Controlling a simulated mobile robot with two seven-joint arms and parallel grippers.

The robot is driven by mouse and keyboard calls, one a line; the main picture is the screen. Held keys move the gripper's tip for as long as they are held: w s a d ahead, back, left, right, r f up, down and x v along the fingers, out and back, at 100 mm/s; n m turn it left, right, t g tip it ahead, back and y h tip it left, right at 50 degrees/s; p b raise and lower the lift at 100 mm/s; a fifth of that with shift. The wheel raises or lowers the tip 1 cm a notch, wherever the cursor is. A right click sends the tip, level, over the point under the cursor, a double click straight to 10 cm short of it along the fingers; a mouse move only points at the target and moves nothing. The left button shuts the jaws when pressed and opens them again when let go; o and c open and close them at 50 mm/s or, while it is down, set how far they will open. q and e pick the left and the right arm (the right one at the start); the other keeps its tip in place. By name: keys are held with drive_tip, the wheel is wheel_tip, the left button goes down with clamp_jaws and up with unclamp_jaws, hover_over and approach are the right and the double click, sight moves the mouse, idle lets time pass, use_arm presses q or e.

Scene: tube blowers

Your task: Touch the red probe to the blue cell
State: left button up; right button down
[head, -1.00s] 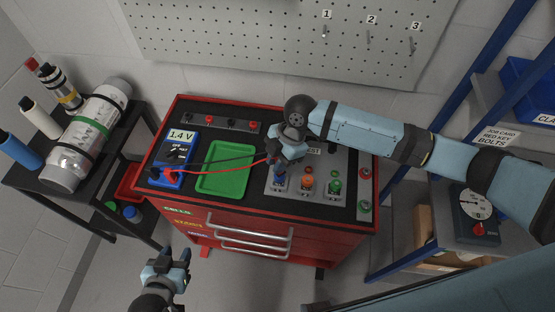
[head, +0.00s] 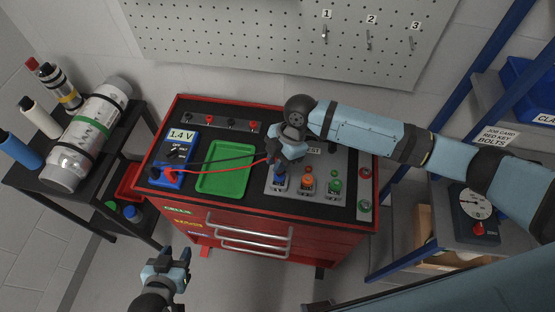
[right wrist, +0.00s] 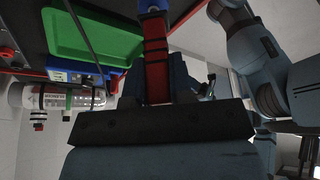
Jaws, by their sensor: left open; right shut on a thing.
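My right gripper (head: 279,163) is shut on the red probe just above the blue cell (head: 280,184). In the right wrist view the red probe (right wrist: 156,55), with dark bands, stands between the fingers and meets a blue part (right wrist: 153,5) at the top edge. The gripper hides the probe's tip in the head view, so I cannot be sure of contact. The blue meter (head: 171,172) reads 1.4 V; a red lead and a black lead run from it towards my right gripper. My left gripper (head: 177,258) is open and empty, in front of the red cabinet.
An orange cell (head: 306,187) and a green cell (head: 335,188) stand to the right of the blue one. A green tray (head: 222,169) lies left of the cells. A pegboard (head: 290,45) is behind; shelves (head: 478,215) stand at right.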

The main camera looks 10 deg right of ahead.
drive_tip(key=shift+r+p, duration=1.25)
drive_tip(key=shift+r, duration=0.1)
drive_tip(key=shift+r+p, duration=0.35)
drive_tip(key=shift+r, duration=0.8)
drive_tip(key=shift+d, duration=0.1)
idle(0.5)
